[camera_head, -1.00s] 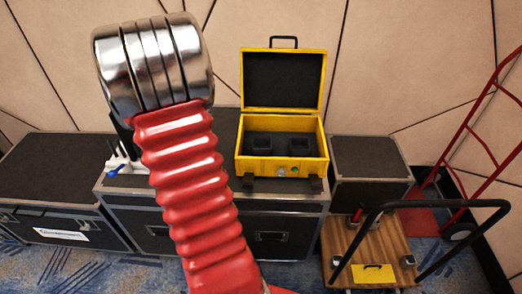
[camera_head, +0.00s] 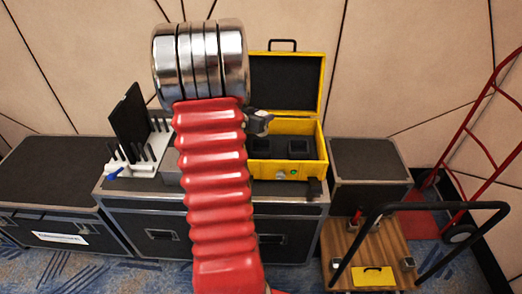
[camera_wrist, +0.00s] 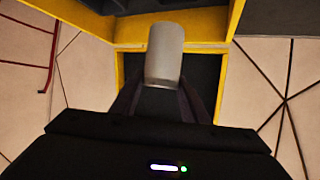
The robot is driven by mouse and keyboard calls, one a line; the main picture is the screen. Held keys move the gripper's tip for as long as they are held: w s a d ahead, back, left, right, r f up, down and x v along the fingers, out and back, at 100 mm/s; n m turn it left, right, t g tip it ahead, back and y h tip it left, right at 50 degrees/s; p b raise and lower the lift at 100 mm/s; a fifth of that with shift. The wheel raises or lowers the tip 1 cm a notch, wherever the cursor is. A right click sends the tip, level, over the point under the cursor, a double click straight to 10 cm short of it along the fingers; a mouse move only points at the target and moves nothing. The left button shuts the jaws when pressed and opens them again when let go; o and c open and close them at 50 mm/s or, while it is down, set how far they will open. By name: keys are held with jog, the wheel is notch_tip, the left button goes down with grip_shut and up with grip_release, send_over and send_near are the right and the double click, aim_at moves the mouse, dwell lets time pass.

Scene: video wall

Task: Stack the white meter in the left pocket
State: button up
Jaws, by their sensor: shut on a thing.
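The yellow case (camera_head: 318,150) stands open on the black road case, its lid up against the wall. Its dark inside shows a left pocket (camera_head: 261,146) and a right pocket (camera_head: 298,147). In the wrist view, a pale grey-white cylinder, the white meter (camera_wrist: 165,52), sits between the fingers of my gripper (camera_wrist: 164,92), which is shut on it. Yellow case parts (camera_wrist: 130,28) and a dark area show behind it. In the head view, the end of my gripper (camera_head: 260,122) shows just right of my red arm, over the case's left side. My arm hides much of the gripper.
A white rack (camera_head: 140,160) with upright dark pieces stands left of my arm on the same black road case (camera_head: 160,212). At right are a smaller black case (camera_head: 370,165), a wooden cart (camera_head: 365,245) and a red hand truck (camera_head: 490,130).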

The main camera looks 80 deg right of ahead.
jog(key=shift+f, duration=3.05)
jog(key=shift+f, duration=1.85)
jog(key=shift+f, duration=0.3)
jog(key=o, duration=1.3)
jog(key=shift+w+a+r, duration=0.1)
jog(key=shift+r, duration=0.25)
jog(key=v, duration=1.1)
jog(key=shift+w+a+r, duration=0.1)
jog(key=shift+a, duration=0.25)
jog(key=shift+w, duration=0.1)
